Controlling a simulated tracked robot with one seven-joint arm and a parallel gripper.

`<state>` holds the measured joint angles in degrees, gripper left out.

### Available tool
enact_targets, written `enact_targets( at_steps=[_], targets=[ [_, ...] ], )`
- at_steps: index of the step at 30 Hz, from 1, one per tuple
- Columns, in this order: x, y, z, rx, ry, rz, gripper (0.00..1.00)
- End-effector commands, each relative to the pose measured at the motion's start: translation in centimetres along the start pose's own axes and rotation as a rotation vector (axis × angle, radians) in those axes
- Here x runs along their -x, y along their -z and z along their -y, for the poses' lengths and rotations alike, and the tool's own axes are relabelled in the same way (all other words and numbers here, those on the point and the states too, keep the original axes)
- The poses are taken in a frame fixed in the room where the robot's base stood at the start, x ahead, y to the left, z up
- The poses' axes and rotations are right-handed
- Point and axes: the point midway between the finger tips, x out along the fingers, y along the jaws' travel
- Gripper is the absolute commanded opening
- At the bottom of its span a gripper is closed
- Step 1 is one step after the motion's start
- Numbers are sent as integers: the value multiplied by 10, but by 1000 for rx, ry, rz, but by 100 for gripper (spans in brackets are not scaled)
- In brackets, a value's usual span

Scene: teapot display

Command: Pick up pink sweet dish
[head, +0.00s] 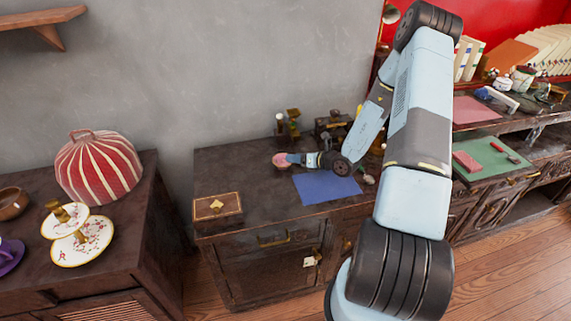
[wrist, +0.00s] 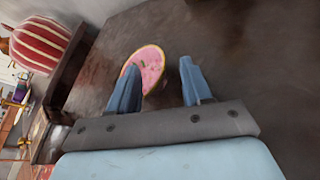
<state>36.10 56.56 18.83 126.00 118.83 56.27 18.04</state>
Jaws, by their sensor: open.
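The pink sweet dish (wrist: 151,62) is a small round pink dish with a thin yellow rim, lying on the dark cabinet top. In the head view the pink dish (head: 281,160) shows at the tip of my gripper. My gripper (wrist: 157,82) is open in the wrist view, with nothing held. Its left finger overlaps the near part of the dish in the picture, and its right finger lies to the right of the dish over bare wood. In the head view my gripper (head: 288,159) reaches in from the right. Whether a finger touches the dish I cannot tell.
A blue mat (head: 326,187) and a wooden box (head: 217,207) share the dark cabinet top (head: 260,195). Small brass objects (head: 290,122) stand behind the dish. On the left cabinet are a striped red cover (head: 98,167) and a tiered plate stand (head: 82,242).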

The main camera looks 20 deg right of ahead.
Motion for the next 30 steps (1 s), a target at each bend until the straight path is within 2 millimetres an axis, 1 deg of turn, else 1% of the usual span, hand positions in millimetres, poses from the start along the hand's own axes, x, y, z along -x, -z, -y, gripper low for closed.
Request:
enact_targets(
  at_steps=[1,3,10,25,30],
  targets=[
    [-7,0,-1,1,-2,0,49],
    [-12,0,-1,0,-1,-1,49],
    [-14,0,0,1,0,0,49],
    [-13,0,0,0,0,0,1],
    [-13,0,0,0,0,0,0]
  ],
)
